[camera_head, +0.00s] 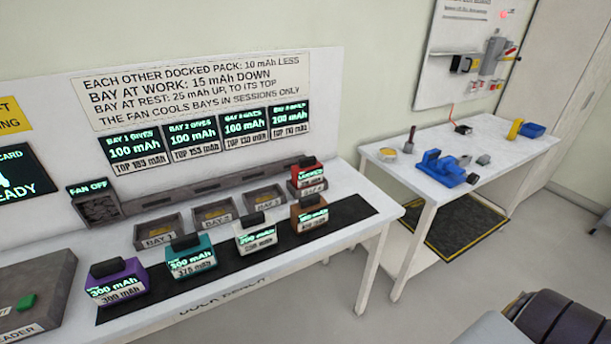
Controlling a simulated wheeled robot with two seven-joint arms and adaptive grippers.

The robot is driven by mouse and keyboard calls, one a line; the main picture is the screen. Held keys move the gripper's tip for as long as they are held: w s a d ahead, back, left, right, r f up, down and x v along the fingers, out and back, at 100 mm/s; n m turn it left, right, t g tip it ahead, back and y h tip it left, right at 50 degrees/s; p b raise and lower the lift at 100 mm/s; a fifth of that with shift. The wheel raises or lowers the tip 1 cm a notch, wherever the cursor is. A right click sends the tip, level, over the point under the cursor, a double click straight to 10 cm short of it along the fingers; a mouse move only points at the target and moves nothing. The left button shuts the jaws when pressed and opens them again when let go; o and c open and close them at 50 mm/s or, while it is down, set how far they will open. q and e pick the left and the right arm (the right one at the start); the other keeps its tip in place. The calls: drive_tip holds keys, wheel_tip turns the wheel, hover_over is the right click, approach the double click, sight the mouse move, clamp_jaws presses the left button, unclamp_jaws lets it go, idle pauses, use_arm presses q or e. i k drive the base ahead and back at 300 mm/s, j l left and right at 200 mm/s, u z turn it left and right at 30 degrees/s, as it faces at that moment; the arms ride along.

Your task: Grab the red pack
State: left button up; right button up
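The red pack (307,175) sits at the right end of the bay row on the white bench, in or on the spot beside Bay 3. It has a black handle on top and a lit green display, too small to read surely. Neither of my grippers is in view.
White (257,236), teal (191,257) and purple (117,283) packs stand on the black mat (349,212). Bays 1 (158,241), 2 and 3 look empty. A second table (519,150) holds a blue vise (443,167). Floor shows between the tables.

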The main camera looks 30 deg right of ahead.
sight(308, 172)
drive_tip(key=i+z, duration=0.1)
drive_tip(key=z, duration=0.35)
drive_tip(key=i+j+z, duration=0.1)
drive_tip(key=z, duration=0.35)
drive_tip(key=i+j+z, duration=0.1)
drive_tip(key=z, duration=0.35)
drive_tip(key=i+j+z, duration=0.1)
drive_tip(key=z, duration=0.35)
drive_tip(key=j+z, duration=0.25)
drive_tip(key=z, duration=0.2)
